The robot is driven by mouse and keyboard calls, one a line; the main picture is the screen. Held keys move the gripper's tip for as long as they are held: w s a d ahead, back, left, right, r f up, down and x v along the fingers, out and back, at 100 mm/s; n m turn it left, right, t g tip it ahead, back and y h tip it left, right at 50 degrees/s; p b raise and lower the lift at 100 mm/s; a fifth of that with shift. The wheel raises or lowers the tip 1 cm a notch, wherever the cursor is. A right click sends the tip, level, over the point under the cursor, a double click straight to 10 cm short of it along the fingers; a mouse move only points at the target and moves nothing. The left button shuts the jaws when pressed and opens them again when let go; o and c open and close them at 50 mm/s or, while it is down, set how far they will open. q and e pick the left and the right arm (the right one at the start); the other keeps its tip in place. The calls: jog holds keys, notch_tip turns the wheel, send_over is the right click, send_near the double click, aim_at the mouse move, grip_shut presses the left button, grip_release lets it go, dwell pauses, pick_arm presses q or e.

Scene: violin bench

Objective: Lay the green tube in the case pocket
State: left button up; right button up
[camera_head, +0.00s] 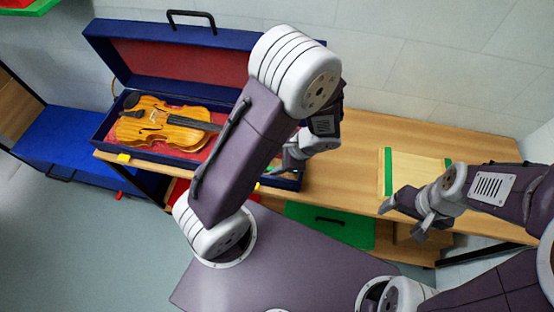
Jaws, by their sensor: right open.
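The open blue violin case (112,128) with a red lining stands at the back left of the bench. My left gripper (280,165) is over the right end of the case. My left arm crosses in front of that end and hides most of it, so the pocket is not clearly visible. Whether the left gripper holds anything cannot be made out. I cannot clearly identify the green tube; a small bit of green shows beside the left fingers. My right gripper (404,217) is open and empty at the bench's front edge.
A violin (165,122) lies in the case. A light wooden board with green side strips (388,172) lies on the bench (355,160) right of the case. A blue box (60,140) stands at far left.

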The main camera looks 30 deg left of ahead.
pick_arm(q)
jog(key=p+v, duration=0.1)
jog(key=v, duration=0.8)
jog(key=shift+p, duration=0.4)
